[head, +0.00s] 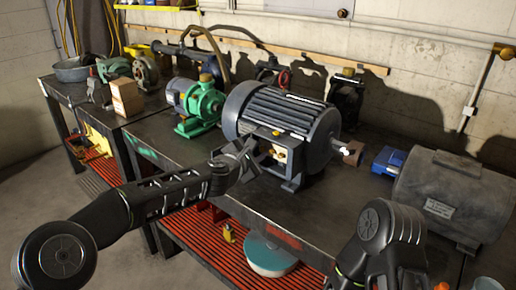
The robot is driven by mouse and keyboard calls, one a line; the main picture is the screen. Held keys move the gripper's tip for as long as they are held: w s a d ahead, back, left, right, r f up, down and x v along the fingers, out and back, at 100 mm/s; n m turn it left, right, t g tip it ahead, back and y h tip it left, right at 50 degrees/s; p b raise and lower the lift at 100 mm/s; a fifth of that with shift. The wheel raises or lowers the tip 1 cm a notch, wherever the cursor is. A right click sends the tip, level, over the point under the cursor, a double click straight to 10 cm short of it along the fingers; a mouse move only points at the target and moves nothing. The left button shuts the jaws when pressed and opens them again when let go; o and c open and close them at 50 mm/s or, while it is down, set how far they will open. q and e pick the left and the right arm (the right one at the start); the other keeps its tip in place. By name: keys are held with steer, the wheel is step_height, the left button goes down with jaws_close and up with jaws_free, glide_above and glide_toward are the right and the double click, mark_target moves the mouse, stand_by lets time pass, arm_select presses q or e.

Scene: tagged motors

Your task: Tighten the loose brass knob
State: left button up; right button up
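A large dark ribbed motor (290,108) stands on the bench in the middle of the head view. Its near side carries an open terminal box with a small brass-coloured knob (280,155) and pale parts around it. My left gripper (253,158) is just left of this box, its fingers apart in a V and nothing seen between them. I cannot tell whether a fingertip touches the box. Another brass-coloured knob (206,77) sits on top of the green pump (203,104). Which knob is loose does not show. My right arm is at the lower right; its gripper is out of view.
A grey cylindrical motor (455,195) and a blue box (388,161) stand on the right of the bench (165,148). A small cardboard box (126,97) is on the left bench. Bare bench top lies right of the large motor's foot.

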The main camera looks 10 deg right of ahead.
arm_select(q)
steer(key=shift+c, duration=0.4)
jaws_close()
steer(key=shift+d+f, duration=0.1)
steer(key=shift+f+b, duration=0.15)
steer(key=shift+b, duration=0.55)
steer(key=shift+d+f+m+t+b, duration=0.1)
steer(key=shift+m+t+b, duration=0.6)
steer(key=shift+m+b, duration=1.35)
steer(key=shift+f+m+t+b, duration=0.1)
steer(key=shift+m+t+b, duration=0.65)
steer(key=shift+b, duration=2.6)
